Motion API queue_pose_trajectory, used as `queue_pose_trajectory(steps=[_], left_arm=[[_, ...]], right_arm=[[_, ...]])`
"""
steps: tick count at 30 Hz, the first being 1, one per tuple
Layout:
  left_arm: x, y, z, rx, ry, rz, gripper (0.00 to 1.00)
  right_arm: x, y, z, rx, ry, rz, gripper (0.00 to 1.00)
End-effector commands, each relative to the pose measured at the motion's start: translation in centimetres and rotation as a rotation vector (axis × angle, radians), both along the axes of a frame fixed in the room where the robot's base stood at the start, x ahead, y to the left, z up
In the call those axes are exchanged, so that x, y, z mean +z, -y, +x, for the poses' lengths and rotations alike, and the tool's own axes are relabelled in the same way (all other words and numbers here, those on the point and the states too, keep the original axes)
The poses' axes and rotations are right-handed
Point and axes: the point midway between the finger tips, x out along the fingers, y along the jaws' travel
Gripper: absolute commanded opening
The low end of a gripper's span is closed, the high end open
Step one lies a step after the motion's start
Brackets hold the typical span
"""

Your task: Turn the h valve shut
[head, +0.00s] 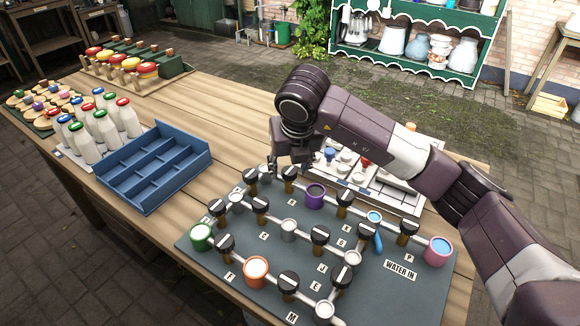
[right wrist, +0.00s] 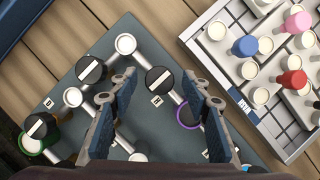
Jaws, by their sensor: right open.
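A dark grey board (head: 400,300) carries several black valve knobs with white stripes, joined by light pipes. I cannot tell from the small labels which is the h valve. My right gripper (head: 286,166) is open above the board's far edge, over two knobs, one at left (head: 250,178) and one at right (head: 289,174). In the right wrist view, its two fingers (right wrist: 162,90) stand apart; the right-hand knob (right wrist: 159,80) shows between them, and the left-hand knob (right wrist: 90,70) lies outside the left finger. No knob is visibly gripped. My left gripper is not in view.
Coloured cups stand on the board, including purple (head: 315,197), green (head: 201,238), orange (head: 256,272) and pink (head: 438,251). A white tray with coloured pegs (right wrist: 226,70) lies just beyond. A blue divided tray (head: 150,190) and capped bottles (head: 106,128) stand at left. Bare wood (head: 205,110) lies behind.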

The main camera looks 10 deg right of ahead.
Motion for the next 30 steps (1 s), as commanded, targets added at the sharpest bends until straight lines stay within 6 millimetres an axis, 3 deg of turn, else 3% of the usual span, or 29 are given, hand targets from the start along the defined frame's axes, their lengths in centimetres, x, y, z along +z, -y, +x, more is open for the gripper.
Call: queue_pose_trajectory(steps=[5,19,30], left_arm=[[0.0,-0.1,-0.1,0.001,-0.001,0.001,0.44],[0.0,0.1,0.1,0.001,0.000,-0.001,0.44],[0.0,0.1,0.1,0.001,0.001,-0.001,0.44]], right_arm=[[1.3,-0.1,-0.4,0.003,0.003,0.001,0.44],[9.7,-0.1,-3.9,0.001,0.004,0.000,0.44],[11.1,-0.1,-4.6,-0.001,0.000,0.000,0.44]])
